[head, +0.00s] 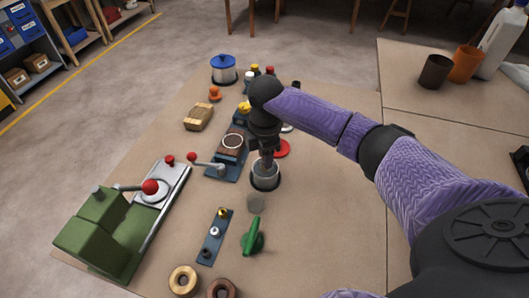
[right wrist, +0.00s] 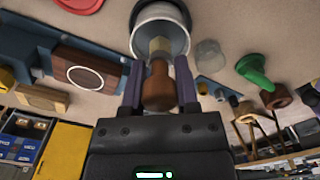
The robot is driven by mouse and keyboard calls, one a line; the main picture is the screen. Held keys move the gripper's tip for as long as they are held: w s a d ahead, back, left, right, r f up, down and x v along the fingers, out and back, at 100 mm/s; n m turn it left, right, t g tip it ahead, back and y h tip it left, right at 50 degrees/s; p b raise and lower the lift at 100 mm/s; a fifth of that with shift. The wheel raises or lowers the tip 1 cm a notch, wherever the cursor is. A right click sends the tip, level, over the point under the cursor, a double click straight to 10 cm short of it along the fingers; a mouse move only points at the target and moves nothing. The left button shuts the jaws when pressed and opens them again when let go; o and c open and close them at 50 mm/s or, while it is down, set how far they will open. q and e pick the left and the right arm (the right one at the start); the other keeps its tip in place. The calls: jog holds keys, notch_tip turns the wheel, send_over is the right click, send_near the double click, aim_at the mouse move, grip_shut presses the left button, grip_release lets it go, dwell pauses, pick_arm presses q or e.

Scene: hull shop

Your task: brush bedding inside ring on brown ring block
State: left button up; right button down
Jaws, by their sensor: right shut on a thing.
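The brown ring block (head: 231,155) sits on a blue clamp base left of my right gripper, with a pale ring (head: 233,141) on its top face. The block (right wrist: 88,62) and its ring (right wrist: 85,77) also show in the right wrist view. My right gripper (head: 265,155) is shut on the brush (right wrist: 158,85), gripping its brown wooden handle. The brush's tan bristles (right wrist: 160,47) point into the mouth of a pale pot with a dark base (head: 265,176). Whether they touch its contents I cannot tell. My left gripper is out of view.
A red-knobbed lever (head: 192,157) sticks out left of the block. A wooden block (head: 198,117) lies behind. A clear cup (head: 255,202) and a green tool (head: 252,237) stand in front of the pot. A green machine (head: 105,230) fills the left front.

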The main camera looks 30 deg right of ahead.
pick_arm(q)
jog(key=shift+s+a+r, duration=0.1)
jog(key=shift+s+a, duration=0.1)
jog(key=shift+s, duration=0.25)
pick_arm(e)
jog(key=shift+r, duration=0.1)
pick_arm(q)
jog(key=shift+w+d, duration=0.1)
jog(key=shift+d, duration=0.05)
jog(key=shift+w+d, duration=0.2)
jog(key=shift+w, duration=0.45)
pick_arm(e)
jog(key=shift+f, duration=0.2)
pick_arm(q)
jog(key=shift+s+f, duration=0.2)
pick_arm(e)
jog(key=shift+f, duration=0.15)
jog(key=shift+f, duration=0.15)
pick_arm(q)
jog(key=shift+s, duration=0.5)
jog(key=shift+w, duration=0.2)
